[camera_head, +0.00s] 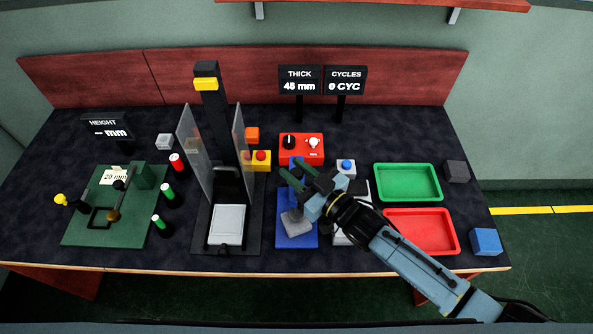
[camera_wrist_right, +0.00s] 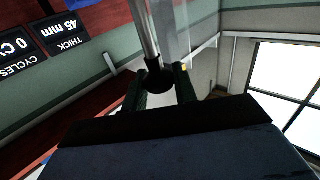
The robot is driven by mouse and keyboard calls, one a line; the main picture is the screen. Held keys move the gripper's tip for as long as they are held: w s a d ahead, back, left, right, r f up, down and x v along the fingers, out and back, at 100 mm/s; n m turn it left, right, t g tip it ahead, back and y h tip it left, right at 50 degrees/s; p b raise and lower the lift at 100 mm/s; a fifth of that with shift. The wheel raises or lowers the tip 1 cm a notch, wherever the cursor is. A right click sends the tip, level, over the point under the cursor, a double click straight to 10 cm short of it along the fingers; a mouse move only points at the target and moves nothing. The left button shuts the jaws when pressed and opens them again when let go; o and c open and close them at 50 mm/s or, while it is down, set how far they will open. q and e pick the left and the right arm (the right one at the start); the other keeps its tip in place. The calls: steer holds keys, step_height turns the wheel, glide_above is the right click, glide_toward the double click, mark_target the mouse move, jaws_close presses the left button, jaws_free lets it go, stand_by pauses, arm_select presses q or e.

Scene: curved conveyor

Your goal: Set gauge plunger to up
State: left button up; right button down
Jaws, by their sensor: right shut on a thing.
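The thickness gauge (camera_head: 311,237) has a blue base, a blue upright and a grey block (camera_head: 295,223) low at its front. My right gripper (camera_head: 290,168) reaches over it from the lower right. In the right wrist view the gripper's dark green fingers (camera_wrist_right: 160,82) are shut on a dark round knob (camera_wrist_right: 157,77) at the end of a shiny rod (camera_wrist_right: 145,32), which I take for the plunger. In the head view my gripper and arm hide the knob and part of the gauge. The THICK display (camera_head: 300,86) reads 45 mm. My left gripper is not in view.
A press with clear side panels (camera_head: 243,150) stands just left of the gauge. A red control box (camera_head: 301,149) is behind it. Green (camera_head: 408,182) and red (camera_head: 421,231) trays lie to the right. My right arm passes over the red tray's left side.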

step_height(320, 180, up, 3)
steer(key=shift+r+p, duration=0.2)
steer(key=shift+p, duration=0.9)
steer(key=shift+f, duration=0.1)
steer(key=c, duration=1.1)
jaws_free()
steer(key=shift+c, duration=0.2)
steer(key=b+v, duration=0.1)
steer(key=v, duration=1.2)
steer(key=shift+s+d, duration=0.15)
